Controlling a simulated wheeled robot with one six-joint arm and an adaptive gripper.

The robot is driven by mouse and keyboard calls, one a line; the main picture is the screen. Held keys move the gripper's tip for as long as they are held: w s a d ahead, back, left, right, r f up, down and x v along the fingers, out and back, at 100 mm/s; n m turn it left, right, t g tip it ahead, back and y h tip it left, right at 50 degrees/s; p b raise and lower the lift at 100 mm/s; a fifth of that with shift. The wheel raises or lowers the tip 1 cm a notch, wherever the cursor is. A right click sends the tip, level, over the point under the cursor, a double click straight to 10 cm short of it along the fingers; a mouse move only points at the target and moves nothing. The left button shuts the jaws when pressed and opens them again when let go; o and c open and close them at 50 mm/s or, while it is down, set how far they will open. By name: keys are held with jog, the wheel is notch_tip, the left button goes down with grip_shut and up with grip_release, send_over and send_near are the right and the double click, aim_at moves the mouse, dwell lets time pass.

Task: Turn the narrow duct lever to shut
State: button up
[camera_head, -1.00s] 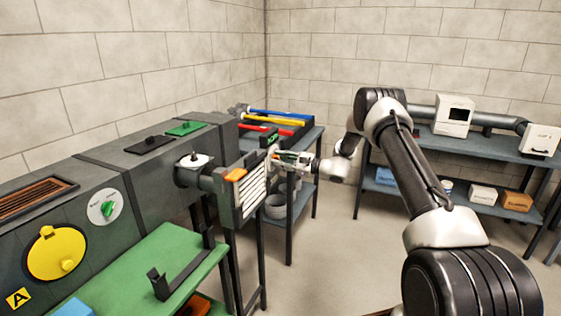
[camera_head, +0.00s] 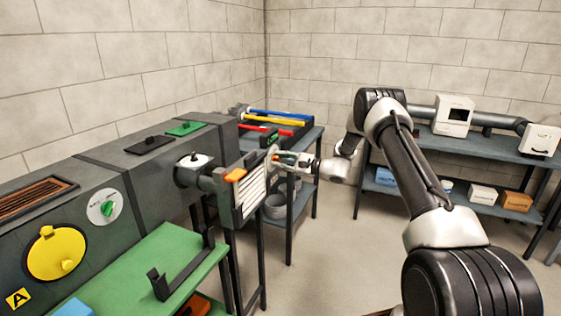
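A narrow grey duct (camera_head: 208,180) runs from the large dark duct box to a louvred grille (camera_head: 252,190). An orange handle (camera_head: 235,175) sits at the grille's upper left. I cannot tell for sure which of these is the narrow duct lever. My gripper (camera_head: 280,160) is just right of the grille's upper right edge, pointing left at it. It is small here, and its fingers overlap the grille edge and green and red parts, so contact and grip are unclear.
The dark duct box (camera_head: 150,180) has a yellow round cover (camera_head: 56,253) and a green dial (camera_head: 107,208). A green table (camera_head: 180,255) with a black bracket stands in front. Brushes with blue, yellow and red handles (camera_head: 277,121) lie behind the grille. Floor at centre is clear.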

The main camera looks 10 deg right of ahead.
jog(key=v, duration=1.2)
dwell(0.3)
jog(key=s+f+g+h, duration=0.1)
jog(key=s+f+g, duration=0.3)
jog(key=s+f, duration=0.3)
jog(key=s+r+n+g+h, duration=0.2)
jog(key=s+n+g, duration=0.25)
jog(key=s, duration=0.75)
jog(key=s+d+r+n+h, duration=0.1)
jog(key=s+r+n+h, duration=0.2)
jog(key=s+r, duration=0.6)
jog(key=s+d+r+n+t+h, duration=0.1)
jog(key=s+r+n+h, duration=0.3)
jog(key=s+r, duration=0.5)
jog(key=s+d+r+n+t+h, duration=0.1)
jog(key=s+d+r+n+h, duration=0.2)
jog(key=s+r, duration=0.6)
jog(key=shift+s+d+r+n+h, duration=0.3)
jog(key=shift+s+n+h, duration=0.5)
jog(key=shift+s, duration=1.1)
